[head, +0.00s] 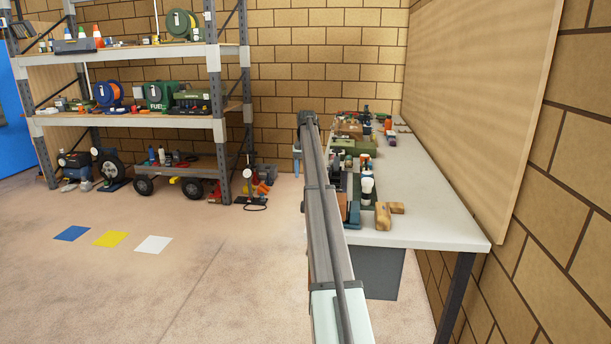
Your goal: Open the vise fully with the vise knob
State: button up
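My arm stretches from the bottom of the head view towards the left edge of the workbench (429,221). A small blue-grey part hangs at its far end. I cannot make out my gripper's fingers; they seem hidden behind the arm. I cannot clearly pick out the vise or its knob. A small teal block (354,214) stands at the bench's left edge, partly behind the arm, but I cannot tell if it is part of the vise.
A white-and-black item (367,189) and wooden blocks (383,215) stand on the bench near the arm. More tools crowd its left and back. Its right side is clear. A loaded shelf rack (130,122) stands at the back left. Open floor lies left.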

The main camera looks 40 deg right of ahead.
jog(key=shift+t+h, duration=0.5)
jog(key=f, duration=0.4)
jog(key=s+a+f, duration=0.1)
jog(key=f, duration=0.8)
jog(key=shift+s+a+f, duration=0.2)
jog(key=shift+a+f, duration=0.05)
jog(key=shift+f, duration=0.1)
jog(key=c, duration=1)
jog(key=shift+o, duration=0.2)
jog(key=shift+w+d, duration=0.15)
jog(key=shift+g+y, duration=0.6)
